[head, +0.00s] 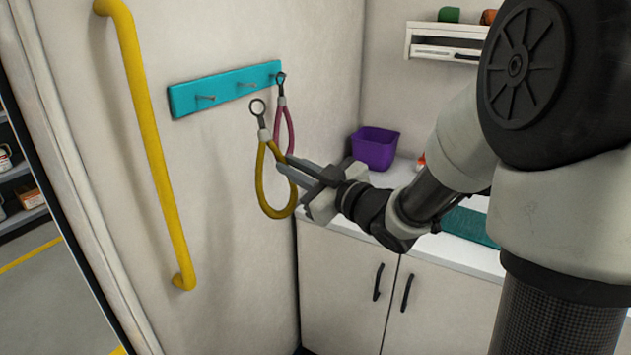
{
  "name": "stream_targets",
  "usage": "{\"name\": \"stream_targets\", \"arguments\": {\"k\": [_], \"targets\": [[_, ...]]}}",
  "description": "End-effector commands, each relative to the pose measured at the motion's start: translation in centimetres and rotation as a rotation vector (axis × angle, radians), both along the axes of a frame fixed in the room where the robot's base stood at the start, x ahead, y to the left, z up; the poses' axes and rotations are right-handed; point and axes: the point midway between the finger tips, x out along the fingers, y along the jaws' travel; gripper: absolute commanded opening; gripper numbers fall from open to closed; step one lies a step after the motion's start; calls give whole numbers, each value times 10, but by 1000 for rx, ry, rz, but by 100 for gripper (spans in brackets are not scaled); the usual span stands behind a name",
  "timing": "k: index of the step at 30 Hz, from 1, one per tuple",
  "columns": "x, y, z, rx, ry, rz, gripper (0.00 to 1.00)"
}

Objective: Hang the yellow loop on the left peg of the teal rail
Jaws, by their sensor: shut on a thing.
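The teal rail (222,92) is fixed on the white wall and has three short pegs. Its left peg (205,97) and middle peg (245,85) are bare. A pink loop (284,131) hangs from the right peg by its metal ring. My gripper (284,163) is shut on the yellow loop (259,184) at its right side. The yellow loop hangs upright in front of the wall, with its metal ring (257,107) on top. The ring is below the rail in the picture, between the middle and right pegs, and overlaps no peg.
A long yellow grab bar (152,150) runs down the wall left of the rail. A purple bin (375,148) stands on the white counter (453,251) above cabinets at right. A small white shelf (446,42) hangs behind. The wall below the rail's left half is clear.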

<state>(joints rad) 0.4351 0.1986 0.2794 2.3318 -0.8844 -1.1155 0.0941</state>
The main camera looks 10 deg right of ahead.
Motion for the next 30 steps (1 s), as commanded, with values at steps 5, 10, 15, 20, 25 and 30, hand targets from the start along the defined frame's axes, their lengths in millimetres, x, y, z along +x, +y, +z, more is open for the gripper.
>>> {"name": "stream_targets", "arguments": {"k": [5, 10, 15, 20, 25, 30], "targets": [[-27, 19, 23, 58, -94, 138, 0], [-34, 26, 29, 74, -116, 178, 0], [-29, 32, 29, 75, -115, 178, 0], [-23, 40, 28, 75, -115, 178, 0], [-16, 48, 27, 73, -115, 177, 0], [-10, 56, 25, 74, -115, 177, 0]]}}
